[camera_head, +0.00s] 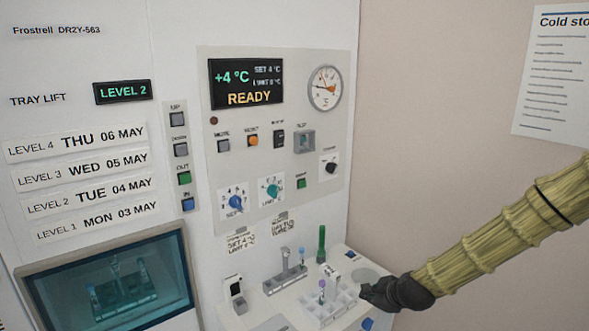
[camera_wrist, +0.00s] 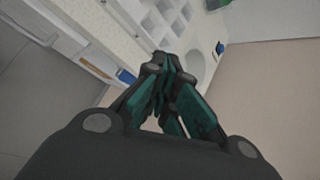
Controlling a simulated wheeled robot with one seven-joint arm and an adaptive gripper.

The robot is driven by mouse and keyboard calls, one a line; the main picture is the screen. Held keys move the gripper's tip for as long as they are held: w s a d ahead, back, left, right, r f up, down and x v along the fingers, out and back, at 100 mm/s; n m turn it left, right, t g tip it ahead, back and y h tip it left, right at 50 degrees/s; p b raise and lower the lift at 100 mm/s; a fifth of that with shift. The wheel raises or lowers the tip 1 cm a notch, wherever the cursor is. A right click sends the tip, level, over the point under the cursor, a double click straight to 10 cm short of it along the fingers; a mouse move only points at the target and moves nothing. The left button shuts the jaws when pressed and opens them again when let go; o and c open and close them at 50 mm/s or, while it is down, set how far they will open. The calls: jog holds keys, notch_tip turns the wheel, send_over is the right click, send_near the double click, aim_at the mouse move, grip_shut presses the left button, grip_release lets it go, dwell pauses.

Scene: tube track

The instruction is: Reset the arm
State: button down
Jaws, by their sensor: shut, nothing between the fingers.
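My arm (camera_head: 500,235), in a straw-coloured sleeve with dark bands, reaches in from the right edge in the head view. My gripper (camera_head: 370,291) is dark and sits low at the right end of the white shelf, beside the round recess. In the wrist view my gripper (camera_wrist: 167,62) has its dark and teal fingers together, with nothing between them. The fingertips appear over or near the shelf's edge; I cannot tell whether they touch it.
The white shelf (camera_head: 272,301) carries a white rack (camera_head: 335,306) with a purple-capped tube, a grey holder (camera_head: 285,281) and a green tube (camera_head: 321,243). The control panel (camera_head: 240,180) reads +4 °C READY. A dark-framed window (camera_head: 185,255) is lower left. Bare wall (camera_head: 420,120) leaves room at right.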

jog(key=f, duration=0.2)
jog(key=s+a+f+n, duration=0.1)
jog(key=f, duration=0.1)
jog(key=s+f+n+g, duration=0.1)
jog(key=shift+s+a+f, duration=0.15)
jog(key=shift+f, duration=0.25)
jog(key=s+f+n+g+h+b, duration=0.1)
jog(key=s+f+n+g+b, duration=0.15)
jog(key=s+f+n, duration=0.95)
jog(key=s+d+f+n+g+h, duration=0.1)
jog(key=s+f+n, duration=0.3)
jog(key=s, duration=1.1)
jog(key=s+d+f+n+g+h+b, duration=0.1)
jog(key=s+f+n+g, duration=0.3)
jog(key=s+f, duration=0.5)
jog(key=s, duration=0.7)
jog(key=shift+s+f, duration=0.2)
jog(key=shift+s, duration=0.1)
